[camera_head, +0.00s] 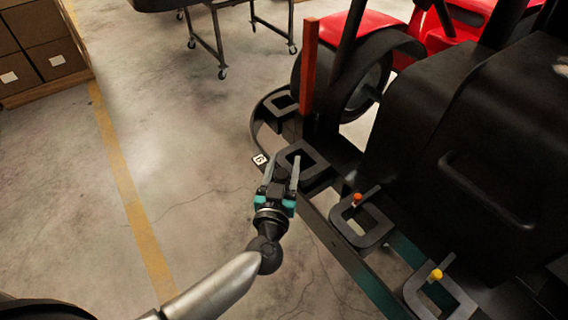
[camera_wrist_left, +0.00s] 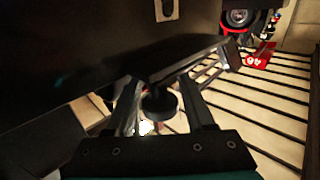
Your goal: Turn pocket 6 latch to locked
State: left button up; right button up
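My left gripper (camera_head: 282,168) is over the pocket 6 frame (camera_head: 316,160), a dark square ring on the kart's side rail. A small white tag (camera_head: 260,159) beside it seems to read 6. The gripper's two fingers are apart. In the left wrist view, a dark round knob (camera_wrist_left: 160,104) shows between the fingers of the gripper (camera_wrist_left: 156,84), with gaps on both sides. It looks like the latch knob, but I cannot tell whether a finger touches it. In the head view the gripper hides the latch, so its angle cannot be told. My right gripper is not in view.
Nearer pockets along the rail have an orange-knobbed latch (camera_head: 357,199) and a yellow-knobbed latch (camera_head: 436,274). An upright orange-brown post (camera_head: 309,66) and a kart wheel (camera_head: 365,85) stand beyond. The black kart body (camera_head: 440,140) fills the right. Floor to the left is clear.

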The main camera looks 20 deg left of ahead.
pick_arm(q)
grip_shut()
